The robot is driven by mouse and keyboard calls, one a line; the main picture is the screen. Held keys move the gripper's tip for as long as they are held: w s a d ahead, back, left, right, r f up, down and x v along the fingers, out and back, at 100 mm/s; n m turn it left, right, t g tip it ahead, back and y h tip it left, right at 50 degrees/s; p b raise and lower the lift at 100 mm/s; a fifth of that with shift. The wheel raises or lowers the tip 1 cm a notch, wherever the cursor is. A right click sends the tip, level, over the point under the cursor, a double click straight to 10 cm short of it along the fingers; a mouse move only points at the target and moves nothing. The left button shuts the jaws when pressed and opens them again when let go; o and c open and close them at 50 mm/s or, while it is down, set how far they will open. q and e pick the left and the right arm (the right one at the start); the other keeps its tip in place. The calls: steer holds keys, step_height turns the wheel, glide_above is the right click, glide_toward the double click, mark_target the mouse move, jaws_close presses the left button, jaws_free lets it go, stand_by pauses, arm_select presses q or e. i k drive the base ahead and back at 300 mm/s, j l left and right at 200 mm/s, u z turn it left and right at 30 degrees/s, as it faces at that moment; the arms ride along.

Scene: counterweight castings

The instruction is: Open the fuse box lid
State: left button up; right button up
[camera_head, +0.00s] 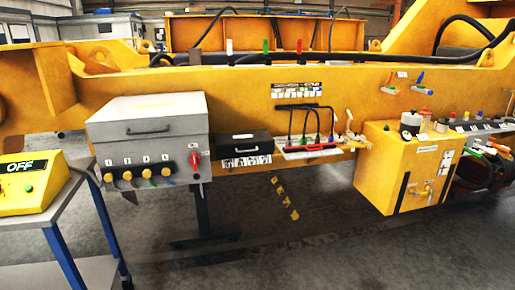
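A grey box (150,135) hangs on the yellow beam at left. Its flat sloping lid (147,106) is shut and has a dark bar handle. Its front carries a row of yellow knobs and a red rotary switch (195,160). Right of it, a smaller black box (242,145) with a handle on its lid is also shut, with a white label strip below. No readable text tells which of the two is the fuse box. Neither of my grippers is in view.
A blue-framed cart (66,195) with a yellow "OFF" box (32,183) stands at left. A red-edged tray (309,149) with black hooked rods and a yellow tank (407,168) are farther right. The floor in front is clear.

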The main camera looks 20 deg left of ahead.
mark_target(239, 137)
steer(key=i+l+u, duration=0.25)
steer(key=i+l, duration=0.5)
steer(key=i+l+u, duration=0.25)
steer(key=i+l, duration=0.65)
steer(key=l, duration=0.1)
